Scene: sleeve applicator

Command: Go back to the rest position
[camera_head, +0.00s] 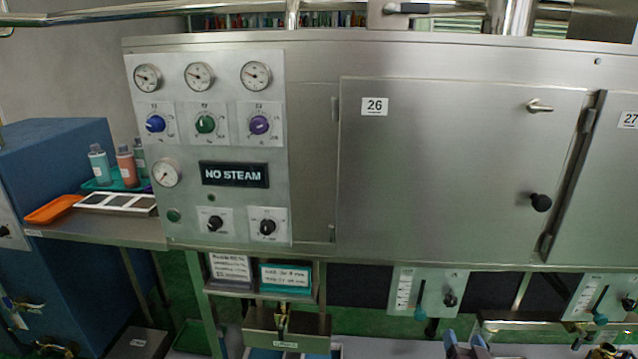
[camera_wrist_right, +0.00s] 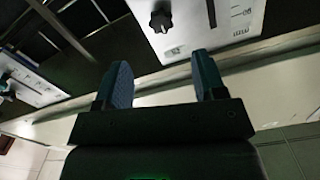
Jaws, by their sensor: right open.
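My right gripper (camera_head: 466,343) shows at the bottom edge of the head view, below the steel machine (camera_head: 440,170). Only its blue fingertips and a little of its body are in the picture there. In the right wrist view my right gripper (camera_wrist_right: 163,78) is open, with two blue-padded fingers apart and nothing between them. Past the fingertips is a pale panel (camera_wrist_right: 185,20) with a black knob and a slot scale. The fingers appear apart from it. My left gripper is in neither view.
Door 26 (camera_head: 450,170) is shut. Small control panels (camera_head: 428,292) with levers hang below the machine near my right gripper. A side shelf (camera_head: 110,225) at left holds bottles (camera_head: 99,166) and an orange tray (camera_head: 52,209). A pipe rail (camera_head: 545,324) is at lower right.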

